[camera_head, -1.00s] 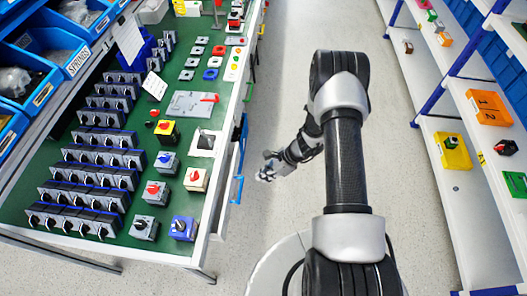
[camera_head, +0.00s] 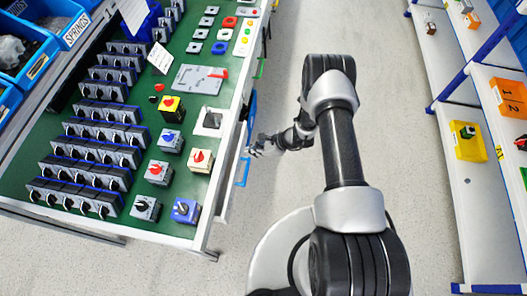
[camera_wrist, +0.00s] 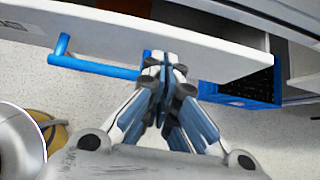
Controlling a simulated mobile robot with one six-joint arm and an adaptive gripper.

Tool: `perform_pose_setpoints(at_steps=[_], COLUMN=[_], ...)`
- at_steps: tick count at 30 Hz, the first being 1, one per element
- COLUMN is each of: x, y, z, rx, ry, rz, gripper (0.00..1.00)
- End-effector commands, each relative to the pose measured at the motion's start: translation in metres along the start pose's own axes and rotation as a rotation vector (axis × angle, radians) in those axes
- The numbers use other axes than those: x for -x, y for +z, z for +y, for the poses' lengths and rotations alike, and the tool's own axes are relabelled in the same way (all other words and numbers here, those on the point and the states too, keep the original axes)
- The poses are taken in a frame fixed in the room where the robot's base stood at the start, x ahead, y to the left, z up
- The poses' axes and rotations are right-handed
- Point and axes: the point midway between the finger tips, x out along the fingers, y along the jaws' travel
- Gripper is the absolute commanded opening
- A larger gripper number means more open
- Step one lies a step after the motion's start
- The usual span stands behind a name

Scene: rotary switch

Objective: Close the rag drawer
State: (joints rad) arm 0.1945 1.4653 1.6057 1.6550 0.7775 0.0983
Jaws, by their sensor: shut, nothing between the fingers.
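A pulled-out drawer with a white front (camera_wrist: 185,42) and a blue bar handle (camera_wrist: 100,66) crosses the upper part of the wrist view. In the head view its blue handle (camera_head: 242,172) shows beside the right edge of the workbench. I cannot read any label naming it the rag drawer. My gripper (camera_wrist: 158,58) is shut and empty. Its fingertips overlap the drawer front, just right of the handle; I cannot tell whether they touch it. In the head view my gripper (camera_head: 256,150) is low beside the bench. Most of the drawer's inside is hidden.
A green-topped workbench (camera_head: 130,215) with rows of rotary switches stands at the left. A blue bin-like part (camera_wrist: 245,85) shows right of my fingers. A shelf (camera_head: 470,195) with orange and yellow boxes stands at the right. The grey floor between is clear.

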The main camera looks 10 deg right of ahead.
Motion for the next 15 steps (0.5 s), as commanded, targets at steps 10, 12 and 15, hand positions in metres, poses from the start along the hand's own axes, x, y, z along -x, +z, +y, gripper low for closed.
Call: perform_pose_setpoints(at_steps=[10, 12, 15], x=[-0.0086, -0.0086, -0.0088], y=[0.0091, 0.0090, 0.0092], z=[0.0001, 0.0002, 0.0003], rx=[-0.001, -0.001, 0.000], ry=[0.000, 0.000, 0.000], rz=[0.000, 0.000, 0.000], gripper=[0.00, 0.00, 0.00])
